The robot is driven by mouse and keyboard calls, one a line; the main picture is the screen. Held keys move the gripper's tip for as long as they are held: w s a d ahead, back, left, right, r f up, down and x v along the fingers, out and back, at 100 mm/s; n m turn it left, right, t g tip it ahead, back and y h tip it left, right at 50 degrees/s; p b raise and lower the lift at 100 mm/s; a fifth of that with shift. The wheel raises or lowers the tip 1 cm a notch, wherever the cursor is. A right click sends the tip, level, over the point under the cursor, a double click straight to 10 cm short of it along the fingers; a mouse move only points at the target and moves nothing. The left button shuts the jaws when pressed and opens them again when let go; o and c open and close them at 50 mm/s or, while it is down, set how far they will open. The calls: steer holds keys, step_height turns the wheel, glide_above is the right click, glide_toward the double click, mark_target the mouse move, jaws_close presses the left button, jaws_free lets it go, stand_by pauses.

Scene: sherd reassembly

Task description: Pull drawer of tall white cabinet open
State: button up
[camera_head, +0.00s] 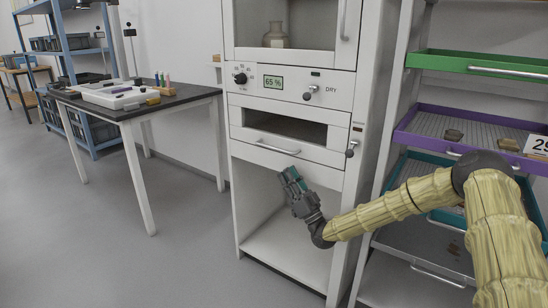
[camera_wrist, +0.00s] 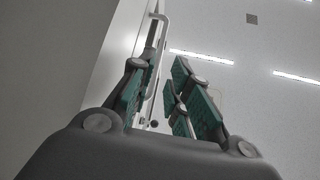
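The tall white cabinet (camera_head: 340,140) stands at the centre of the head view. Its drawer front (camera_head: 315,152) is below the dial panel, with a dark opening above it. The drawer has a pale bar handle (camera_head: 278,148). Whether the drawer is fully closed is hard to tell. My gripper (camera_head: 290,175) is just below and slightly right of the handle, pointing up. In the wrist view my gripper (camera_wrist: 160,90) has its green-padded fingers apart. A pale bar (camera_wrist: 155,70), seemingly the handle, shows between or beyond them; contact cannot be told.
A rack with green (camera_head: 480,63), purple (camera_head: 425,140) and teal trays stands close on the right, beside my arm. A dark-topped table (camera_head: 190,97) stands at left. The floor (camera_head: 190,250) before the table is clear. A small knob (camera_head: 352,150) sits right of the drawer.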

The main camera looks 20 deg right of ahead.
steer(key=p+x, duration=0.1)
steer(key=x, duration=1)
steer(key=shift+s+d+r+p, duration=0.1)
steer(key=shift+d+r+p, duration=0.05)
steer(key=shift+p, duration=0.2)
jaws_close()
